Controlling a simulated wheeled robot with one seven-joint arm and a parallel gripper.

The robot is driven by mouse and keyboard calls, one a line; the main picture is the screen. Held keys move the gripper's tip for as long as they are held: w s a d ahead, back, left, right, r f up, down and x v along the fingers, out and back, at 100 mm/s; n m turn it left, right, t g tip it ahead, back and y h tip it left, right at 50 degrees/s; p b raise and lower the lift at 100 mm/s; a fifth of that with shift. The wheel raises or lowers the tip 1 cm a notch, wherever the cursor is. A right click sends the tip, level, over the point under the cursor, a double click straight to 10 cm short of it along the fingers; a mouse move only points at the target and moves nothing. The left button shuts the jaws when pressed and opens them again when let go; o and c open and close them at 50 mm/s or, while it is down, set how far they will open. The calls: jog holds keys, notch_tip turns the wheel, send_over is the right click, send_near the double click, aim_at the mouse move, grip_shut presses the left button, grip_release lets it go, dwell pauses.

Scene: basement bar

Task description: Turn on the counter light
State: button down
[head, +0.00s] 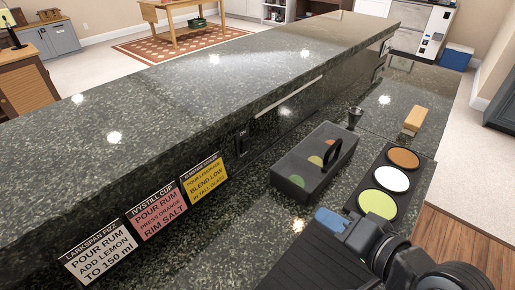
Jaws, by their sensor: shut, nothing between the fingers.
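A dark switch plate (241,139) is on the vertical face below the raised granite bar top. A long thin pale strip (289,97), which looks like the counter light, runs along the same face to the right of the switch. I cannot tell whether it is lit. My gripper (329,219), with a blue tip, is at the lower right over the lower counter. It is shut and empty, to the right of the switch, nearer to me and well apart from it.
A wooden-handled brush (414,120) is beyond. Three recipe cards (158,212) lean left of the switch. Counter before the switch is clear.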

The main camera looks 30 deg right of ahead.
jog(key=w+r+m+y+b, duration=0.1)
jog(key=w+r, duration=0.1)
jog(key=w, duration=0.1)
jog(key=w+r+y+b, duration=0.1)
jog(key=w+r, duration=0.1)
jog(key=w, duration=0.1)
jog(key=w+d+r+m+g+y, duration=0.1)
jog(key=w+r+y, duration=0.1)
jog(key=w+r, duration=0.1)
jog(key=shift+w+m+b, duration=0.3)
jog(key=shift+w+b, duration=0.1)
jog(key=shift+w, duration=0.1)
jog(key=shift+a, duration=0.1)
send_near(247, 141)
jog(key=f, duration=0.1)
jog(key=w+f, duration=0.1)
jog(key=f, duration=0.1)
jog(key=shift+w+a, duration=0.25)
jog(key=shift+a, duration=0.1)
jog(key=shift+w+a+r+p, duration=0.1)
jog(key=shift+w+a+p, duration=0.15)
jog(key=shift+w, duration=0.35)
jog(key=shift+w+a+r+p, duration=0.1)
jog(key=shift+w+a+p, duration=0.15)
jog(key=shift+w, duration=0.3)
jog(key=shift+w+a, duration=0.3)
jog(key=shift+w, duration=0.5)
